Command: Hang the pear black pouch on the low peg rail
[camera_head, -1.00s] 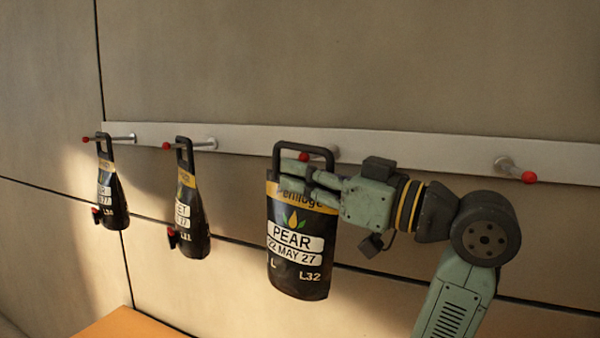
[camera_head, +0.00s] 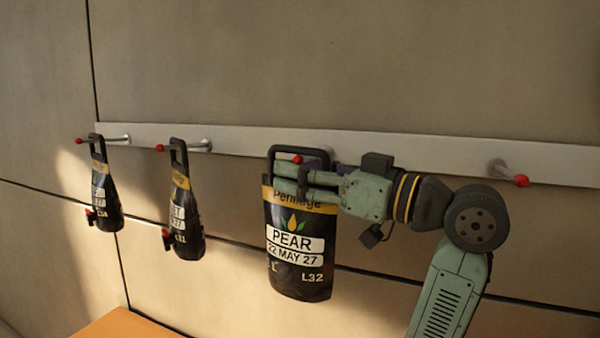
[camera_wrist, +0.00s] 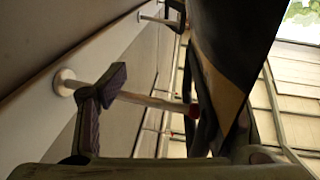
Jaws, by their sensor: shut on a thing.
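The pear black pouch (camera_head: 300,255) hangs upright in the head view, with a gold band, a PEAR label and a black loop handle. My gripper (camera_head: 303,178) is shut on the pouch near its top, below the handle's top bar. A peg's red tip (camera_head: 298,160) shows inside the loop's opening. The low peg rail (camera_head: 400,149) runs behind. In the wrist view the peg (camera_wrist: 150,100) reaches from the wall to the dark pouch (camera_wrist: 225,55), its red tip beside the pouch. One finger (camera_wrist: 98,105) shows there. I cannot tell whether the loop is around the peg.
Two similar black pouches, one at far left (camera_head: 105,200) and one nearer (camera_head: 183,215), hang on pegs to the left. A free peg with a red tip (camera_head: 521,181) is at the right. An orange surface (camera_head: 115,325) lies at the lower left.

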